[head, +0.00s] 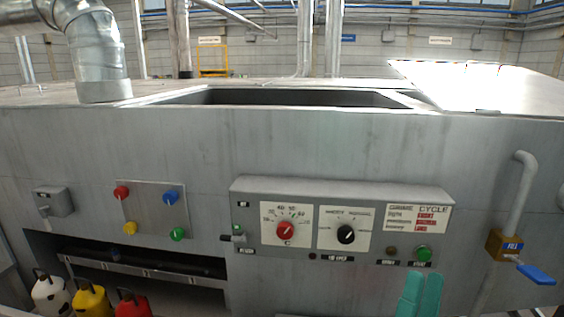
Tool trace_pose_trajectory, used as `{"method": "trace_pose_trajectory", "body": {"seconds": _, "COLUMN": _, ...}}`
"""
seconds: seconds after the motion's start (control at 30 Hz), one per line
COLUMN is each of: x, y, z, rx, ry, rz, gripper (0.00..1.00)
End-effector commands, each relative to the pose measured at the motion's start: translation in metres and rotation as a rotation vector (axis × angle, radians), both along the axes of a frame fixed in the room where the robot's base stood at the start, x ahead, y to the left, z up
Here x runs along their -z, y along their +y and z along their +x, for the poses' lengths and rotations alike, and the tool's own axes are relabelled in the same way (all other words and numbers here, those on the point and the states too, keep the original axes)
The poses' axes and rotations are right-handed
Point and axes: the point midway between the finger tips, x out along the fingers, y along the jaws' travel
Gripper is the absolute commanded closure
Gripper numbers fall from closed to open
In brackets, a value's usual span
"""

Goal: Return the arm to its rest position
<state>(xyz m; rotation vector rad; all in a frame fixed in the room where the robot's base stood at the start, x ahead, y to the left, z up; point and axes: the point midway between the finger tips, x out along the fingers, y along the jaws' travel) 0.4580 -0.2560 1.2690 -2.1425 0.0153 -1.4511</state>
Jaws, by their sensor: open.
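My gripper (419,294) shows as two teal fingers at the bottom edge, right of the middle. The fingers point up and stand a little apart, with nothing visible between them. They are in front of the grey machine (330,145), just below the green button (424,253) on its control panel (375,240). I cannot tell how far the fingertips are from the panel. The rest of my arm is below the picture and hidden.
The panel has a red dial (285,231) and a black dial (346,234). A blue-handled valve (536,273) juts out at right. White, yellow and red containers (90,300) stand at lower left. The machine's top opening (300,97) has its lid (485,85) raised.

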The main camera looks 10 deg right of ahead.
Motion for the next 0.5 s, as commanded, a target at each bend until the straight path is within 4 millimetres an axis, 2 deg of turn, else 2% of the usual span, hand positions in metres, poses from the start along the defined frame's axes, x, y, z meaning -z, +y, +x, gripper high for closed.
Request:
{"method": "trace_pose_trajectory", "body": {"seconds": 0.23, "x": 0.059, "y": 0.044, "z": 0.013, "rx": 0.034, "ry": 0.247, "rz": -0.175, "gripper": 0.59}}
{"method": "trace_pose_trajectory", "body": {"seconds": 0.5, "x": 0.144, "y": 0.087, "z": 0.004, "rx": 0.054, "ry": 0.507, "rz": -0.334, "gripper": 0.59}}
